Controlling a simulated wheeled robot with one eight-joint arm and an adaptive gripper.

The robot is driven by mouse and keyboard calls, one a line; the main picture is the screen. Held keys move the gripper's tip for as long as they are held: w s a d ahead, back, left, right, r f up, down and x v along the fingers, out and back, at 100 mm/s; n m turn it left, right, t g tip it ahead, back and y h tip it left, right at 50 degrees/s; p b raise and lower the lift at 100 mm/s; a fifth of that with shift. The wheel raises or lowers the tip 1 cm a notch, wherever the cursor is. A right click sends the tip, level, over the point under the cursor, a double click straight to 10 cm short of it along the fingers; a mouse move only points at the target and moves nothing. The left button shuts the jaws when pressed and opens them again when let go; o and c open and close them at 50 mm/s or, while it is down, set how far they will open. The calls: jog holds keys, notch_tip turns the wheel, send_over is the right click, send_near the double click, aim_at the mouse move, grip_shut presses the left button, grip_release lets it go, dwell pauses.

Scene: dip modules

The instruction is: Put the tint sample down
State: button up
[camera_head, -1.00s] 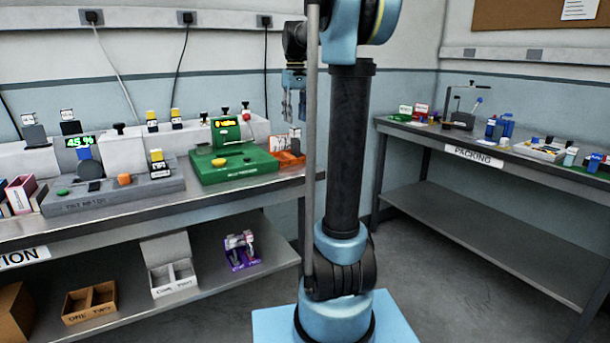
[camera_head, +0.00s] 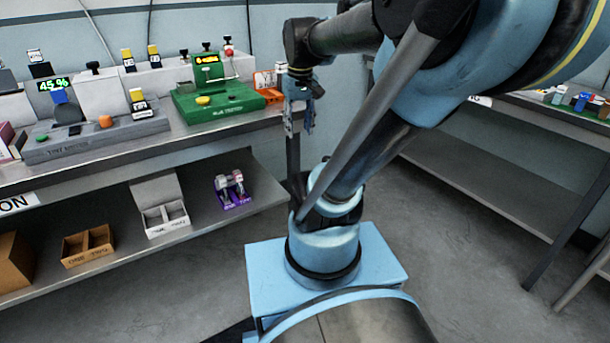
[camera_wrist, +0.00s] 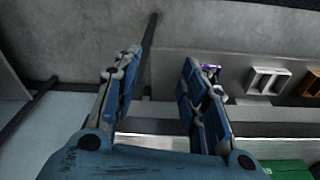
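My gripper (camera_head: 298,108) hangs beside the right end of the left bench. In the wrist view my gripper (camera_wrist: 160,85) has its two blue-padded fingers well apart, with nothing between them. The grey tint meter (camera_head: 95,137) stands on the bench to the left, its green display reading 45%. A dark rounded piece with a blue top (camera_head: 67,110) stands on the meter. I cannot tell for sure whether this is the tint sample. No sample is visible in my gripper.
A green device (camera_head: 215,105) and an orange tray (camera_head: 270,95) stand near the bench's right end. The lower shelf holds a purple rack (camera_head: 235,200), a white two-part box (camera_head: 165,218) and a brown box (camera_head: 88,247). Another bench (camera_head: 480,165) stands right.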

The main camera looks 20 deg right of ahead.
jog(key=s+f+m, duration=0.1)
jog(key=s+f, duration=0.8)
jog(key=f, duration=0.3)
jog(key=shift+t, duration=0.3)
jog(key=shift+a, duration=0.1)
